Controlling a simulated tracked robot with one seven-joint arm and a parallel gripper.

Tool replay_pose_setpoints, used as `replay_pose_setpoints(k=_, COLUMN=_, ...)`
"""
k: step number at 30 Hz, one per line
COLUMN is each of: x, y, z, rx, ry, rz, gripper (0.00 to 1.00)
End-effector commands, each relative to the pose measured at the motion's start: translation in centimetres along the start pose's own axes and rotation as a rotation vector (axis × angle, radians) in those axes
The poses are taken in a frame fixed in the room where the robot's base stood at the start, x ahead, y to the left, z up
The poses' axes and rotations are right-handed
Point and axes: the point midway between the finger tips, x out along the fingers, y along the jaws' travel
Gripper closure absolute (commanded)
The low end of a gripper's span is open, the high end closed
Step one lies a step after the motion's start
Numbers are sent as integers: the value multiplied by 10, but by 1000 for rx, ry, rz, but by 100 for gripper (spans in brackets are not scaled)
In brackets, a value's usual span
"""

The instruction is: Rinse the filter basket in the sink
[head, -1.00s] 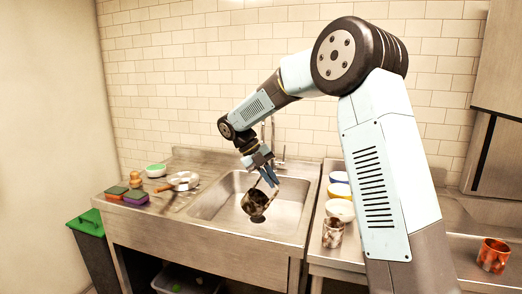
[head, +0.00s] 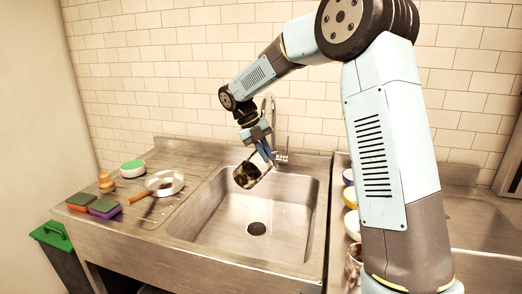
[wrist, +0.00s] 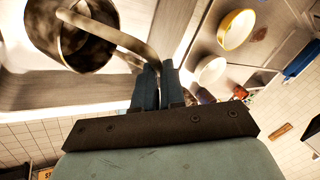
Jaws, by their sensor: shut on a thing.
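The filter basket (head: 246,176), a dark-stained metal cup with a curved loop handle, hangs tilted over the back part of the sink (head: 211,210). My gripper (head: 266,158) is shut on its handle. In the wrist view my gripper's fingers (wrist: 158,72) pinch the end of the handle. The basket's stained inside (wrist: 78,45) opens toward that camera. The tap (head: 274,112) stands behind the sink, partly hidden by my arm; I see no water running. The drain (head: 256,228) lies in the bare sink floor, below and in front of the basket.
On the left drainboard lie a strainer (head: 166,182) with a wooden handle, two sponges (head: 104,207), a green-topped round dish (head: 132,168) and a wooden brush (head: 105,181). Bowls (head: 351,222) and a stained mug (head: 354,262) stand right of the sink, partly behind my arm. A green-lidded bin (head: 51,235) stands lower left.

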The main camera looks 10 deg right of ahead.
Motion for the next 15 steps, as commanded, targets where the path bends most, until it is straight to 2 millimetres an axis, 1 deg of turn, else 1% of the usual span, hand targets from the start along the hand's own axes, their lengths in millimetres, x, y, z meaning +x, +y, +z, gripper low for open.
replay_pose_setpoints(k=7, x=6, y=11, z=1, rx=-10, ry=-4, rz=-1, gripper=100)
replay_pose_setpoints(k=15, x=24, y=23, z=5, rx=-17, ry=-6, rz=-3, gripper=100)
